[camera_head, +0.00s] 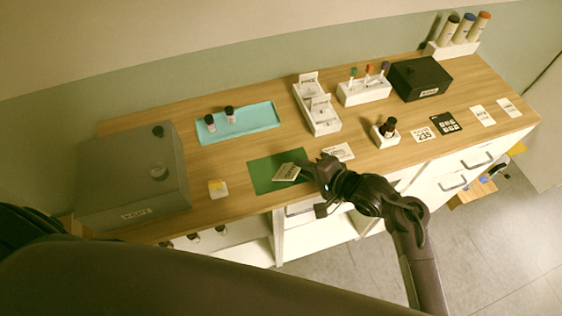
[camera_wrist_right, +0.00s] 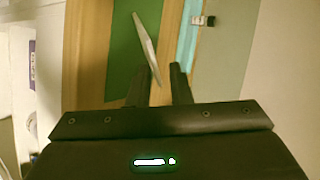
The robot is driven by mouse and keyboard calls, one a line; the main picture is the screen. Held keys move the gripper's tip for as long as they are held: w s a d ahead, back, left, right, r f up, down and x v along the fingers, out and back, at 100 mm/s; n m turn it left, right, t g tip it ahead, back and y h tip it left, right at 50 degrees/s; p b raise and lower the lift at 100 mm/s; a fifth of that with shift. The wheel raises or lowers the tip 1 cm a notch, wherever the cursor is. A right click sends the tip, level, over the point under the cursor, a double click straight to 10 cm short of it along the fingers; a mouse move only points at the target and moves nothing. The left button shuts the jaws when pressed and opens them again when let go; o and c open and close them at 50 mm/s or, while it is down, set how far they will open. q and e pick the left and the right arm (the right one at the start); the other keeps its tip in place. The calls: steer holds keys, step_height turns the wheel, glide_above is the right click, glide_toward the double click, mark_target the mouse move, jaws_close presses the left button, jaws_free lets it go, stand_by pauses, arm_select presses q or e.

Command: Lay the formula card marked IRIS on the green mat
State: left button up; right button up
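The green mat (camera_head: 258,181) lies on the wooden counter near its front edge. A pale card (camera_head: 286,172) with dark print is over the mat, tilted; its word is too small to read. My right gripper (camera_head: 306,169) is at the card's right end. In the right wrist view the card (camera_wrist_right: 147,48) shows nearly edge-on, slanted, its near end between the two fingers (camera_wrist_right: 160,87). The fingers stand apart with a gap wider than the card. I cannot tell whether the card touches the mat (camera_wrist_right: 128,40). My left gripper is out of view.
A white card rack (camera_head: 322,122) stands behind the mat, and another card (camera_head: 341,152) lies right of it. A teal tray (camera_head: 262,121) with two bottles is behind. A grey box (camera_head: 110,180) and a yellow-and-white block (camera_head: 217,189) are left.

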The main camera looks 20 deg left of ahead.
steer(key=shift+s+d+r, duration=0.25)
steer(key=shift+s+d, duration=0.05)
steer(key=shift+d, duration=0.15)
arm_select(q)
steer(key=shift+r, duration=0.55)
